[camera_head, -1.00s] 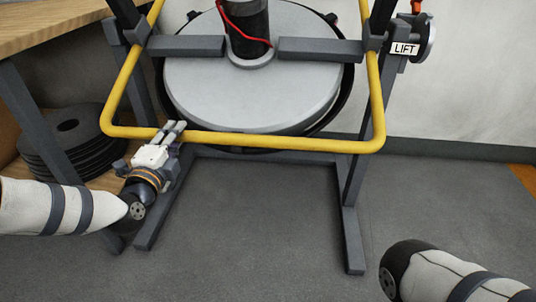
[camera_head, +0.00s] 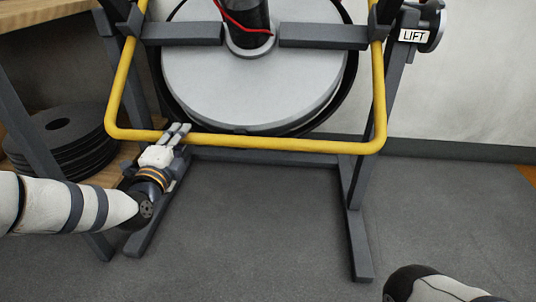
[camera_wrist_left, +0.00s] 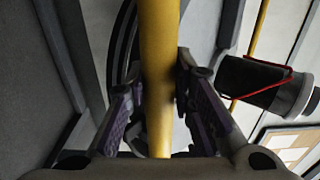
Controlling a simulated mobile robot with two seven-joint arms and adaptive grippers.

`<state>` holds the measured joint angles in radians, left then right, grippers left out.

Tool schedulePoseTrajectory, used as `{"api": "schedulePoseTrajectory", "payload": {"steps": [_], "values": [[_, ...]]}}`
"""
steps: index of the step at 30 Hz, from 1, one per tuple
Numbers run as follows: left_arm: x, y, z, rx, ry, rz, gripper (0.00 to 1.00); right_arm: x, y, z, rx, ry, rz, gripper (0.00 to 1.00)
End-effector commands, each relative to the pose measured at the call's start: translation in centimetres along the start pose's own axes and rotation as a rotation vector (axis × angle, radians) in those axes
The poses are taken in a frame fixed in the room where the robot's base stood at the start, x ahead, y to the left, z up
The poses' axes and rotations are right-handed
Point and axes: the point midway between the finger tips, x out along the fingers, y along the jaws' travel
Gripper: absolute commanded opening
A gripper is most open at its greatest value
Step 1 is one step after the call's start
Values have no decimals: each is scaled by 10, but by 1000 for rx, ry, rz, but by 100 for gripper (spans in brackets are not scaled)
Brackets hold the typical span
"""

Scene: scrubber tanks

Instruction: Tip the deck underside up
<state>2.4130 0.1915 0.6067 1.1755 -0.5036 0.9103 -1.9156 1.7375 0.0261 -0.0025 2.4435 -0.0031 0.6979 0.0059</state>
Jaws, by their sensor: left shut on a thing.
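The deck (camera_head: 190,85) is a large pale grey disc with a dark rim, hung in a grey frame. A dark motor (camera_head: 249,22) with a red cable stands out from its middle on the side facing me. A yellow bar handle (camera_head: 300,144) loops in front of the deck. My left gripper (camera_head: 180,132) is shut on the lower left part of the yellow handle. The left wrist view shows the handle (camera_wrist_left: 159,75) between the two fingers. Of my right arm only a link shows at the bottom right; its gripper is out of view.
The frame's legs (camera_head: 357,235) stand on the grey floor. A lever with a LIFT label (camera_head: 413,36) is at the upper right. A stack of black discs (camera_head: 62,145) lies on a wooden shelf at left. The floor in front is clear.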

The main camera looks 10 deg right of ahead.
Motion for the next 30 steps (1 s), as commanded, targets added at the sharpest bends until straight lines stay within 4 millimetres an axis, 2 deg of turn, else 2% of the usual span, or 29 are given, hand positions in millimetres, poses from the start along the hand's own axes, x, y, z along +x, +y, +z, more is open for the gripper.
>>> {"api": "schedulePoseTrajectory", "payload": {"steps": [1, 7, 11, 13, 18, 30], "values": [[1, 11, -1, -1, 3, 13, 0, 3, 0, -3, 0, -5, 0, 41], [23, 34, -1, 0, 3, 13, 0, 21, -1, -24, 0, -22, 1, 41], [38, 35, -2, 3, 3, 4, 0, 29, -1, -39, 0, -15, 0, 41], [44, 44, -1, 3, 3, 10, 0, 27, -1, -35, 0, -19, 1, 41], [54, 51, -1, 0, 2, 10, 0, 27, -1, -33, 0, -21, 1, 41], [51, 58, 4, 0, 0, 14, 0, 26, -1, -32, 0, -22, 1, 41]]}}
